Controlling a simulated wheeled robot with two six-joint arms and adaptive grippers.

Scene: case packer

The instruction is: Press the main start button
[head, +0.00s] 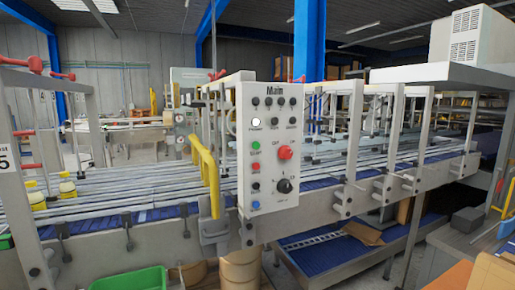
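The white control panel (269,220) headed "Main" stands upright in the middle of the head view, facing me. A green button (255,145) sits on its left side, with a small label below it that seems to read "START". A red button (255,167) is just below the green one. A large red mushroom button (285,153) is to the right. Nothing covers the green button. Whether it is pressed in is too small to tell. Neither of my grippers is in view.
A black rotary knob (284,186) and a blue button (255,205) are lower on the panel. A yellow handle (207,172) stands close to its left. The conveyor (120,200) runs behind it. A green bin (130,280) is at bottom left.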

